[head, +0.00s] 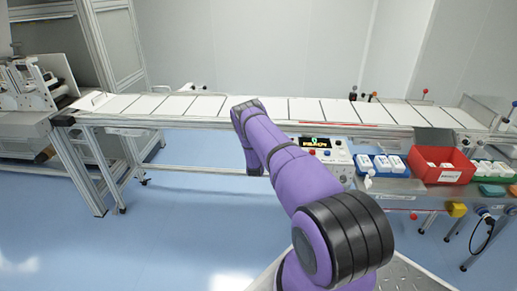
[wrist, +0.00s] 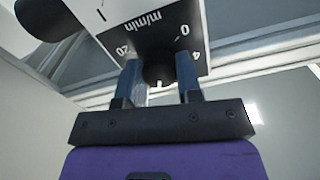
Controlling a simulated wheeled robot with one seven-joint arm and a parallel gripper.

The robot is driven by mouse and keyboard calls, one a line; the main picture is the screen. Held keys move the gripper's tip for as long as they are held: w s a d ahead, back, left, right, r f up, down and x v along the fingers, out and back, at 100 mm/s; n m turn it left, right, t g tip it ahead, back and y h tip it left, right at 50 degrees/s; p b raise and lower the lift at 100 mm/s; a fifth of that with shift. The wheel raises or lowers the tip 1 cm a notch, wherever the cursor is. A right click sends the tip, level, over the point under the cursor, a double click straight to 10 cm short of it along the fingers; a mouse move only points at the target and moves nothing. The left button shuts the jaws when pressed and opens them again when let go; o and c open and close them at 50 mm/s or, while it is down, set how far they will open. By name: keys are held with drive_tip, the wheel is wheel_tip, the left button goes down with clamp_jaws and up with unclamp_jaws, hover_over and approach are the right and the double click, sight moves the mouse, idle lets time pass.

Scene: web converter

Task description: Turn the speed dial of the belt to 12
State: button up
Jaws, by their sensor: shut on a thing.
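The speed dial is a dark round knob (wrist: 158,72) on a black scale plate (wrist: 150,24) in the wrist view. The plate reads "m/min", with 20 at left and 0 and 4 at right. A short white pointer line on the knob points down in the picture, toward my gripper's palm. The number at that side is hidden. My gripper (wrist: 160,80) is shut on the knob, one finger on each side. In the head view my purple arm reaches toward the belt, and the gripper and dial are hidden behind it.
The belt (head: 210,106) runs across the head view, carrying white sheets. A control box with a lit display (head: 315,143) stands right of my arm. The blue floor (head: 190,220) at left is clear.

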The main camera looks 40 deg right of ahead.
drive_tip(key=shift+s+f, duration=0.1)
drive_tip(key=shift+f, duration=0.05)
drive_tip(key=o, duration=0.9)
drive_tip(key=shift+o, duration=0.2)
drive_tip(key=v, duration=1)
drive_tip(key=shift+s+a, duration=0.15)
drive_tip(key=shift+a, duration=0.2)
